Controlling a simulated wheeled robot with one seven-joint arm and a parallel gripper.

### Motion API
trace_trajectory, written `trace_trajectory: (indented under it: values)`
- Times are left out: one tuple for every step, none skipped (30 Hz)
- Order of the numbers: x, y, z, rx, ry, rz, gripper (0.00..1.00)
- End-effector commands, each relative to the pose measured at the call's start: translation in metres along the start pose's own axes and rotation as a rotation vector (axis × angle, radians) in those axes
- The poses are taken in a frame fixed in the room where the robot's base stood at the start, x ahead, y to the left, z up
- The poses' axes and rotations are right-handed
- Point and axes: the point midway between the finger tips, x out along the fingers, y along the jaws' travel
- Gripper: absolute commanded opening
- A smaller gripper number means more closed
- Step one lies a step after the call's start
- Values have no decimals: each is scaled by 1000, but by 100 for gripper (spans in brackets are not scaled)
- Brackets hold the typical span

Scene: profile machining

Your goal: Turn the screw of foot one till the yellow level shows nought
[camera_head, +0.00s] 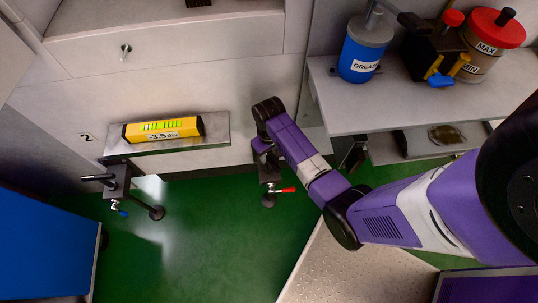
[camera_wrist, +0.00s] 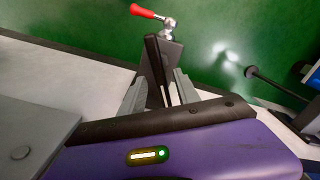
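The yellow level (camera_head: 163,130) lies on a grey metal plate (camera_head: 215,131) and its display reads -3.5 div. The right foot (camera_head: 268,172), with a red lever (camera_head: 285,190), stands below the plate's right side, partly hidden by my arm. A dark upright bar (camera_wrist: 152,55) of this foot shows in the wrist view, below the red lever (camera_wrist: 143,11). My gripper (camera_wrist: 160,85) has its two grey fingers apart on either side of the bar, with a gap visible. The left foot (camera_head: 118,180), by a mark "2", has a blue lever and a dark handle.
A shelf (camera_head: 400,100) at the right holds a blue grease pot (camera_head: 364,50), a red-lidded container (camera_head: 492,35) and a dark device with a blue tap. A blue panel (camera_head: 45,245) stands at the lower left. The green floor between the feet is clear.

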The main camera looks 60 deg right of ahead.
Motion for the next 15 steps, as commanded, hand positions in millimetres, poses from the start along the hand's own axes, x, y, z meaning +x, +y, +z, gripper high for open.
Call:
trace_trajectory:
  values:
    - [5, 0, 0, 0, 0, 0, 38]
    - [6, 0, 0, 0, 1, 0, 38]
    - [8, 0, 0, 0, 0, 0, 38]
    - [9, 0, 0, 0, 0, 0, 38]
    - [10, 0, 0, 0, 0, 0, 38]
    - [10, 0, 0, 0, 0, 0, 38]
    - [10, 0, 0, 0, 1, 0, 38]
    - [10, 0, 0, 0, 1, 0, 38]
    - [10, 0, 0, 0, 1, 0, 38]
    - [10, 0, 0, 0, 1, 0, 38]
    - [10, 0, 0, 0, 1, 0, 38]
    - [10, 0, 0, 0, 1, 0, 38]
    - [10, 0, 0, 0, 1, 0, 32]
    - [10, 0, 0, 0, 1, 0, 26]
    - [10, 0, 0, 0, 1, 0, 19]
